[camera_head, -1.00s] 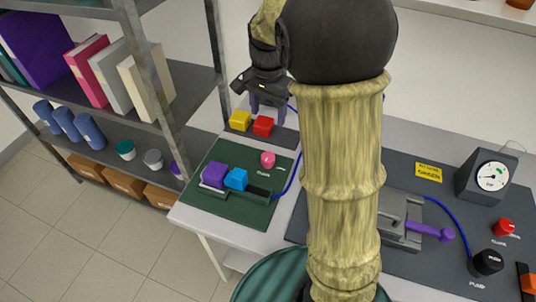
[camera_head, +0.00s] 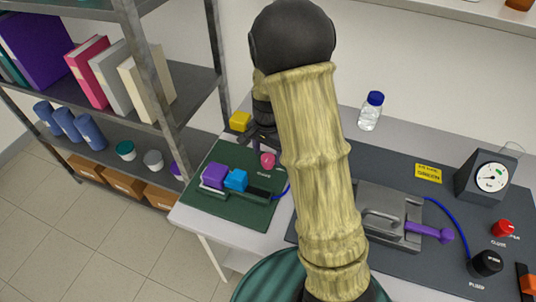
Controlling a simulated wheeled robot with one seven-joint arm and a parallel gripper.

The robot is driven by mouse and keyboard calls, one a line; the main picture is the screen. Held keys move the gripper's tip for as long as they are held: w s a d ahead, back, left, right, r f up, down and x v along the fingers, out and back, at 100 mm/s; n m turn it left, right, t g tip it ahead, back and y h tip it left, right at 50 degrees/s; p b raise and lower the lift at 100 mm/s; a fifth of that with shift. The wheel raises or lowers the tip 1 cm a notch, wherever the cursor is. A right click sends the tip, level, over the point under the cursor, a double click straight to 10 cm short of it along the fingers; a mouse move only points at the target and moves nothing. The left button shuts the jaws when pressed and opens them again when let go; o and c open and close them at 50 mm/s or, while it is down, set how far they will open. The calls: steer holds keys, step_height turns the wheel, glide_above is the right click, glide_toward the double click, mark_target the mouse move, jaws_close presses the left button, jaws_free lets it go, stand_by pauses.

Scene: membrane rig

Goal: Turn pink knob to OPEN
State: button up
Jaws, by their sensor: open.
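The pink knob (camera_head: 267,160) stands on the green mat (camera_head: 213,208) at the left part of the table, with a small unreadable label in front of it. My gripper (camera_head: 262,146) is open, just above and behind the pink knob, pointing down. Its fingers show dark and partly hidden by my arm, and I cannot tell whether they touch the knob.
A purple block (camera_head: 214,176) and a blue block (camera_head: 236,180) sit left of the knob. A yellow block (camera_head: 240,121) is behind. A metal rig with a purple lever (camera_head: 430,231), a gauge (camera_head: 487,178), a red knob (camera_head: 502,228) and a blue-capped bottle (camera_head: 371,111) are on the right.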

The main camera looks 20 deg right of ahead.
steer(key=shift+f, duration=0.85)
steer(key=c, duration=1)
